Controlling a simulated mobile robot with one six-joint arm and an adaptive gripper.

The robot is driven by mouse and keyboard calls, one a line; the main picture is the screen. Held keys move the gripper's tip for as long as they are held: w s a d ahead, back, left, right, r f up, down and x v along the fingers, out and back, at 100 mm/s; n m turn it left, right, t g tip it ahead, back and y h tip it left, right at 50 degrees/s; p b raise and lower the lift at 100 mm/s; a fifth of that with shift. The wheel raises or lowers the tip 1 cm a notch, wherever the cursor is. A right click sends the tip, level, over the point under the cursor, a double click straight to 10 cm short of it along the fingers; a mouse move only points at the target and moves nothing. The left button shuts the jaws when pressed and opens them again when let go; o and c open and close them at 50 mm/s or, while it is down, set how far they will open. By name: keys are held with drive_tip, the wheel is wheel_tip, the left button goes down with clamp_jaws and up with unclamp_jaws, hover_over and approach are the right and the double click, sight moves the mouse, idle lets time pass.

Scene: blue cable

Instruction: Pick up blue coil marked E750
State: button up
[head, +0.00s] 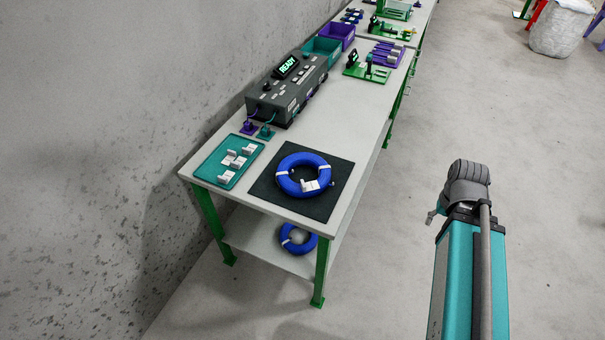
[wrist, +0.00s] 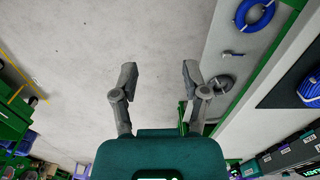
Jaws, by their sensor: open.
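A blue coil (head: 283,183) with white ties and a white tag lies flat on a black mat (head: 275,205) at the table's near end. Part of it shows at the right edge of the wrist view (wrist: 311,88). A second blue coil (head: 286,243) lies on the lower shelf; a blue coil also shows on the shelf in the wrist view (wrist: 241,16). I cannot read a marking on either. My gripper (wrist: 159,73) is open and empty over bare floor, beside the table and apart from both coils.
A teal tray (head: 211,170) with white pieces sits left of the mat. A grey device (head: 285,95) reading READY and bins stand behind. The wall (head: 100,150) borders the table's left. The green table leg (head: 321,270) stands in front.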

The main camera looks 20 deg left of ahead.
drive_tip(key=shift+o, duration=1.7)
drive_tip(key=shift+w+a+f, duration=0.2)
drive_tip(key=w+a+f+m+y+b, duration=0.1)
drive_tip(key=w+a+m+y+b, duration=0.3)
drive_tip(key=a, duration=0.5)
drive_tip(key=w+a+f+m+t+y+b, duration=0.1)
drive_tip(key=w+a+f+m+y+b, duration=0.1)
drive_tip(key=w+a+m+y+b, duration=0.2)
drive_tip(key=w+a+f+m+t+y+b, duration=0.1)
drive_tip(key=w+a+m+y+b, duration=0.4)
drive_tip(key=a, duration=0.9)
drive_tip(key=shift+w+a+f+m+b, duration=0.1)
drive_tip(key=shift+w+m+b, duration=0.6)
drive_tip(key=shift+w+m, duration=0.7)
drive_tip(key=shift+w+a+f+m+b, duration=0.1)
drive_tip(key=shift+w+m+b, duration=0.7)
drive_tip(key=shift+m, duration=0.9)
drive_tip(key=shift+w+a+r+m, duration=0.2)
drive_tip(key=shift+w+r+m, duration=0.05)
drive_tip(key=shift+m, duration=0.05)
drive_tip(key=b+x, duration=0.2)
drive_tip(key=x, duration=0.5)
drive_tip(key=shift+a+f+b, duration=0.1)
drive_tip(key=shift+a+b, duration=0.15)
drive_tip(key=shift+b, duration=0.15)
drive_tip(key=shift+w+a+f, duration=0.1)
drive_tip(key=shift+a, duration=0.4)
